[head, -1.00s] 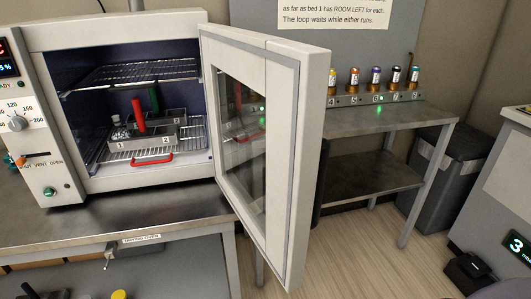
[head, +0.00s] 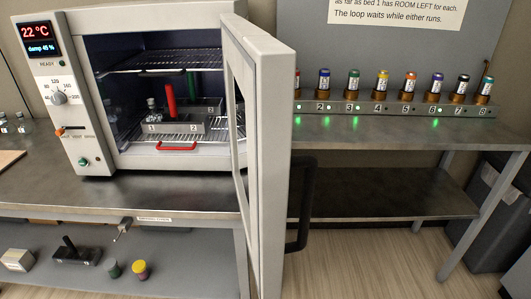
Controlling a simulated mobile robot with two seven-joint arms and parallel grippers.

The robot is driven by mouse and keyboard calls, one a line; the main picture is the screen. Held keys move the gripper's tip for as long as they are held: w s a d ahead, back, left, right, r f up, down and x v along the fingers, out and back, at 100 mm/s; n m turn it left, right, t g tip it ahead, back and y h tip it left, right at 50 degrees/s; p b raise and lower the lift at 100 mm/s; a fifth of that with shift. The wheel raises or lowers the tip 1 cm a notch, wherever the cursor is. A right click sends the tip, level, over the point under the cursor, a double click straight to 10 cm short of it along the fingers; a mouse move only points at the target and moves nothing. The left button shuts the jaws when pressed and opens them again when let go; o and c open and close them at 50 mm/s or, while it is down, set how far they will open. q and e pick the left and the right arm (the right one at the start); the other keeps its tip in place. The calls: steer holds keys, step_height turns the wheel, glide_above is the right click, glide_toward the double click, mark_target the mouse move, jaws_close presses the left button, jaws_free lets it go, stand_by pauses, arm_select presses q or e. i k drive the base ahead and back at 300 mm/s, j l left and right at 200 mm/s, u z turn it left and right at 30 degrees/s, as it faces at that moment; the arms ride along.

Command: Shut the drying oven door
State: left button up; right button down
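The drying oven (head: 62,130) stands on a metal bench at the left in the head view. Its door (head: 268,160) is wide open, hinged at the oven's right side and jutting toward me, seen nearly edge-on. A dark handle (head: 304,203) shows on the door's outer face. Inside the oven, a grey tray (head: 172,127) with numbered places and a red upright handle (head: 170,99) sits on a lower wire shelf. A green upright piece stands behind it. Neither of my grippers shows in the head view.
A second bench (head: 405,130) at the right carries a numbered rack (head: 395,109) of several capped vials. A grey bin (head: 495,215) stands at the far right. Below the oven, a shelf (head: 200,266) holds small items. Floor (head: 365,262) is free right of the door.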

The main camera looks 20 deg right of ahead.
mark_target(260, 71)
steer(key=i+l+u, duration=0.1)
steer(key=l, duration=0.3)
steer(key=i+l+u, duration=0.1)
steer(key=l, duration=0.25)
steer(key=i+l, duration=0.15)
steer(key=i+l+u, duration=0.1)
steer(key=l, duration=0.2)
